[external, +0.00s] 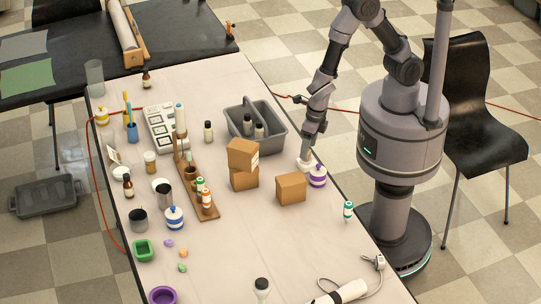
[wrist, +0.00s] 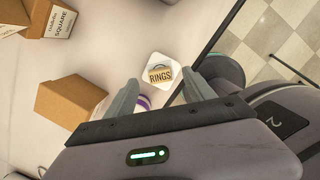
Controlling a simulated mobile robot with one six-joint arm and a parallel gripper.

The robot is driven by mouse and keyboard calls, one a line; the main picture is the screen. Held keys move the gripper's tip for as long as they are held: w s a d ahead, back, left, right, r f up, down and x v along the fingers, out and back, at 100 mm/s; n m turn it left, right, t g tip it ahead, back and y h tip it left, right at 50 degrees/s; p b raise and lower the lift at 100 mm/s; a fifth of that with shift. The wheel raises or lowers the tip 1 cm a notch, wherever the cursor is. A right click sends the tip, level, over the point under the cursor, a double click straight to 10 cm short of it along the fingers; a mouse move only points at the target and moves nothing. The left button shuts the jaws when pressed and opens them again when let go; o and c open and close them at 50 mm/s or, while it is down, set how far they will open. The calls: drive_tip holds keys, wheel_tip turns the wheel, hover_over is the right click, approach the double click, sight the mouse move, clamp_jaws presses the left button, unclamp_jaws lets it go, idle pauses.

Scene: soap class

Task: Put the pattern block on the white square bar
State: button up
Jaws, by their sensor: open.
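A small tan block (wrist: 159,75) marked RINGS, with a grey arc beside the lettering, appears on top of a white rounded-square bar (wrist: 157,59) in the wrist view. The block lies within the bar's outline; contact between them is hard to confirm. In the external view a pale shape, the white bar (external: 304,166), shows at my gripper's tip, and the block is not clear there. My gripper (wrist: 162,80) is open, its fingers on either side of the block and apart from it. In the external view my gripper (external: 307,155) points down near the table's right edge.
A purple-striped jar (external: 318,176) stands close beside my gripper. Cardboard boxes (external: 291,188) stand to the left, one labelled SQUARE (wrist: 47,17) in the wrist view. A grey caddy (external: 273,125) with bottles is behind.

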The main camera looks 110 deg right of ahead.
wheel_tip(320, 180, up, 9)
drive_tip(key=p, duration=0.4)
wheel_tip(320, 180, up, 10)
drive_tip(key=m+t, duration=0.1)
drive_tip(key=m, duration=0.9)
hover_over(311, 162)
drive_tip(key=s+d, duration=0.1)
drive_tip(key=s+a+r+m+t+y, duration=0.3)
drive_tip(key=s+r+m, duration=0.9)
drive_tip(key=m, duration=0.9)
wheel_tip(311, 162, up, 2)
drive_tip(key=shift+r+t, duration=0.25)
drive_tip(key=shift+t, duration=0.05)
drive_tip(key=shift+w, duration=0.1)
wheel_tip(311, 162, down, 2)
drive_tip(key=shift+f+b, duration=0.1)
drive_tip(key=shift+b, duration=0.9)
